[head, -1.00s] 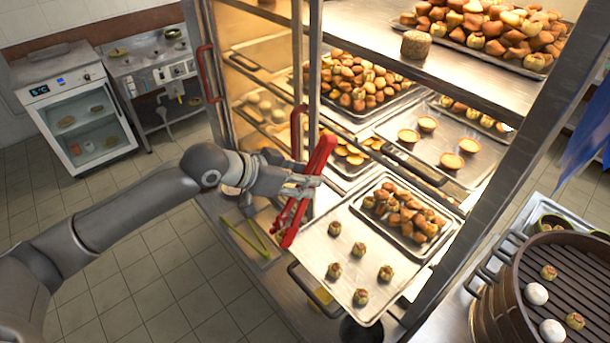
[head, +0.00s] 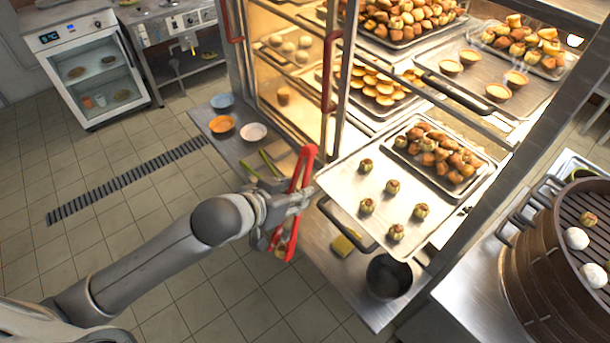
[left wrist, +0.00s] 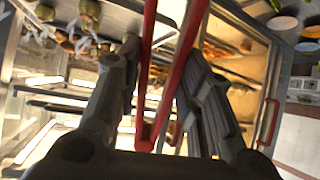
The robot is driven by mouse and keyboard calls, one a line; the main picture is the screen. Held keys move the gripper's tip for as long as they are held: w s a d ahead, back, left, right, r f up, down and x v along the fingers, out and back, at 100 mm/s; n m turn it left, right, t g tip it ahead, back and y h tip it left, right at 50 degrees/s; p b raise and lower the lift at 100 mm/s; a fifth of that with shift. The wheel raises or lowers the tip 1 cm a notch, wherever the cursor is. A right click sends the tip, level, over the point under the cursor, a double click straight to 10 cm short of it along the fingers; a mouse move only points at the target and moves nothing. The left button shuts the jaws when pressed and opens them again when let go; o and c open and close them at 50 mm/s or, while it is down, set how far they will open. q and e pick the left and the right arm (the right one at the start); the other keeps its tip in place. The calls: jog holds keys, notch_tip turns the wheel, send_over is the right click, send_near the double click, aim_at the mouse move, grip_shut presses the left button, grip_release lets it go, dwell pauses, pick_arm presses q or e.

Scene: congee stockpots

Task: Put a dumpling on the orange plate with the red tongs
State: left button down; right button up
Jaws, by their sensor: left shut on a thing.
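My left gripper (head: 284,211) is shut on the red tongs (head: 304,168), which stand steeply tilted just left of the front tray. The left wrist view shows the red tongs (left wrist: 147,75) between the fingers of my left gripper (left wrist: 165,75). Several small dumplings (head: 366,206) sit spaced out on the pulled-out metal tray (head: 345,187). No dumpling is seen in the tongs. The orange plate (head: 222,123) lies on the low metal counter, behind and left of the gripper, and looks empty. My right gripper is out of view.
A blue bowl (head: 222,101) and a pale pink plate (head: 253,132) flank the orange plate. Green tongs (head: 270,163) lie nearby. The cabinet's open door with a red handle (head: 328,75) stands behind my gripper. A dark pot (head: 388,277) and a bamboo steamer (head: 548,255) stand right.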

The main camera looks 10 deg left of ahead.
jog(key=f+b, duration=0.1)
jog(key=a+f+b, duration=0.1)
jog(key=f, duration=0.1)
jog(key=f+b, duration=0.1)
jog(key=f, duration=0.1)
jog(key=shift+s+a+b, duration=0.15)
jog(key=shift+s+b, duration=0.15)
jog(key=shift+b, duration=0.05)
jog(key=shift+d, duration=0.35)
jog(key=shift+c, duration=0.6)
pick_arm(q)
jog(key=s+a+f+n+t+y, duration=0.1)
jog(key=s+a+f+n+y, duration=0.3)
jog(key=a, duration=0.2)
jog(key=shift+s+f, duration=0.15)
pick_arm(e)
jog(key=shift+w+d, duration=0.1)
